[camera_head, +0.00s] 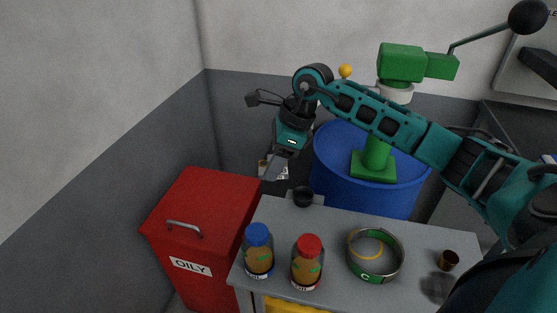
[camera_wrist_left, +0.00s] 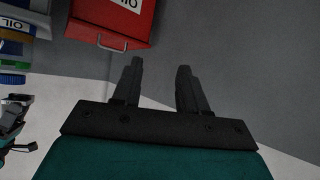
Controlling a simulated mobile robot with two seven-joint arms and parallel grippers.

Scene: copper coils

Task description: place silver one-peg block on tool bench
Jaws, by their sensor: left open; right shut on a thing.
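My right gripper (camera_head: 274,172) hangs from the teal arm and points down, above and behind the back left corner of the grey bench top (camera_head: 335,222). It is shut on a small pale piece (camera_head: 283,173), seemingly the silver one-peg block. The fingers cover much of it, and its peg cannot be made out. The held piece is apart from the bench top. My left gripper (camera_wrist_left: 160,82) shows only in the left wrist view, open and empty, with bare floor and wall beyond it.
A red OILY bin (camera_head: 205,215) is left; a blue drum (camera_head: 335,155) with a green press is behind.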

